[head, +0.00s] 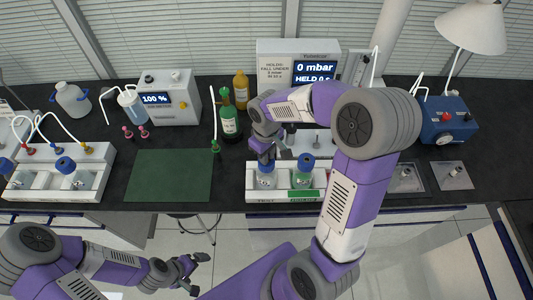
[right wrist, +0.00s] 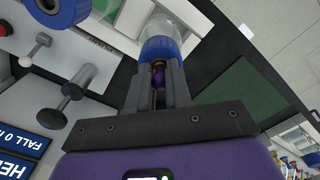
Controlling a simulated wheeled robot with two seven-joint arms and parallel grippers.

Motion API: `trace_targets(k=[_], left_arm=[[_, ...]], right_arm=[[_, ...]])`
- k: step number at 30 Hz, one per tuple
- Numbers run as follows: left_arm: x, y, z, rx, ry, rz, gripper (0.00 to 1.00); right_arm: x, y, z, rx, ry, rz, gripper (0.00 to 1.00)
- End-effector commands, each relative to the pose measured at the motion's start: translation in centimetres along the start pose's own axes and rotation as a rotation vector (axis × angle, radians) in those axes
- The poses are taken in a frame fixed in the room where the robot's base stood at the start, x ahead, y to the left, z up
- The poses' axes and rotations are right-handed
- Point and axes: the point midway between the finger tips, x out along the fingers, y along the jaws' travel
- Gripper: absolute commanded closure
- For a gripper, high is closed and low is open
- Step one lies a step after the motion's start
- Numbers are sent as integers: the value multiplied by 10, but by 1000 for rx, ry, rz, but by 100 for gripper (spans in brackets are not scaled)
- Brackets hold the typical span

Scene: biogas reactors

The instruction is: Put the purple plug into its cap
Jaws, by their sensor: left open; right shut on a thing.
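My right gripper (head: 265,157) is shut on the purple plug and points down at the left blue-capped bottle (head: 265,181) in the middle rack. In the right wrist view the purple plug (right wrist: 158,77) sits between the fingers of my right gripper (right wrist: 158,85). A brass-coloured part shows at its far end, against the blue cap (right wrist: 163,47) of the bottle. I cannot tell whether the plug is inside the cap's opening or only touching it. In the head view the plug is hidden by the gripper. My left gripper (head: 192,272) is open and empty, in front of the bench.
A second blue-capped bottle (head: 304,174) stands beside the first in the white rack (head: 253,195). A green bottle (head: 229,122) stands behind left. Another rack (head: 98,158) is at far left. The green mat (head: 170,176) is clear. A pressure display box (head: 299,53) stands behind.

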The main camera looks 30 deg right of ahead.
Motion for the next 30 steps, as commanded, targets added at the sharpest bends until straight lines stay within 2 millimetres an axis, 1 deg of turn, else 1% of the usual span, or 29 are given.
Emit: trace_targets(k=[7,8,12,13,20,23,26,30], left_arm=[[0,0,0,0,0,0,0],[0,0,0,0,0,0,0],[0,0,0,0,0,0,0],[0,0,0,0,0,0,0],[0,0,0,0,0,0,0],[-1,0,0,0,0,0,0],[-3,1,0,0,0,0,0],[-6,2,0,0,0,0,0]], right_arm=[[0,0,0,0,0,0,100],[0,0,0,0,0,0,77],[0,0,0,0,0,0,55],[0,0,0,0,0,0,51],[0,0,0,0,0,0,51],[-4,0,0,0,2,1,51],[-16,0,-1,-1,4,2,51],[-42,0,-1,0,6,1,51]])
